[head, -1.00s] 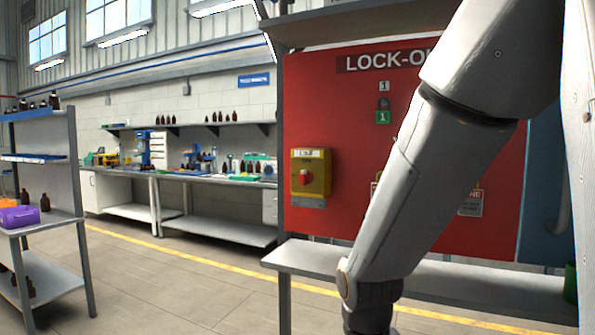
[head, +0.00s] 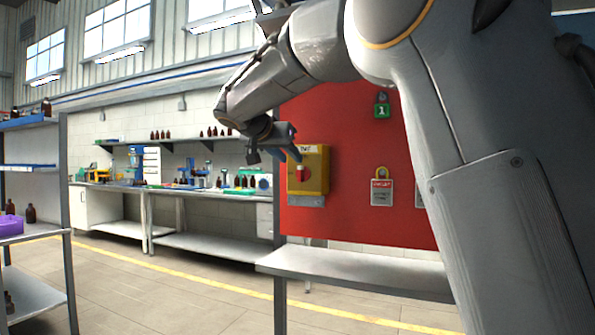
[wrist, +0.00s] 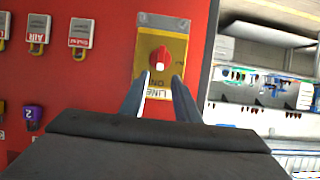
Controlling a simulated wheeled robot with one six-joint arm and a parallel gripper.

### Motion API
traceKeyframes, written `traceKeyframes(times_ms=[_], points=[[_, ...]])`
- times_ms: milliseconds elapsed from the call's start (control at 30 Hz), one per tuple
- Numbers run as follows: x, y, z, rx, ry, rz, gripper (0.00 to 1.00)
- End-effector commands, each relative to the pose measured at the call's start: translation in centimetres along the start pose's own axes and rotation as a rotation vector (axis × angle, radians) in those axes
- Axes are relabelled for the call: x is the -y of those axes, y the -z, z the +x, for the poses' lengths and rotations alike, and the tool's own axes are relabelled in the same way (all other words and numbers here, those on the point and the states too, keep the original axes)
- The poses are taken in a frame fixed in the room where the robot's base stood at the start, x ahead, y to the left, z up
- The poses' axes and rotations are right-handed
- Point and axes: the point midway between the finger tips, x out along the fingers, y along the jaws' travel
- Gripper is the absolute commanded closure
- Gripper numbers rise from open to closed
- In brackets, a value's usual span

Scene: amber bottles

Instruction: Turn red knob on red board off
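The red board (head: 345,215) stands at the right of centre in the head view. A yellow switch box (head: 319,160) is mounted near its left edge, with the red knob (head: 300,173) on its front. In the wrist view the picture is upside down. The red knob (wrist: 159,56) sits on its yellow plate, its white mark toward the upside-down "LINE ON" lettering. My gripper (wrist: 161,80) is open, with its two fingers apart and nothing between them, just short of the knob. In the head view my gripper (head: 294,152) is just above and left of the knob.
A grey shelf (head: 350,268) runs below the board. A rack (head: 35,200) stands at left, and a bench (head: 185,190) with bottles at the back. Floor between is open.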

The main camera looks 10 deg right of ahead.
Motion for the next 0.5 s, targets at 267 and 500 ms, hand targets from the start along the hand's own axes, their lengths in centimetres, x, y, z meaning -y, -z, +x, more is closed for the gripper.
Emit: traceKeyframes(times_ms=[267, 500], points=[[-0.2, 0.0, 4.2, 0.002, -0.003, -0.003, 0.71], [-0.1, -0.1, 6.8, 0.002, -0.001, -0.003, 0.71]])
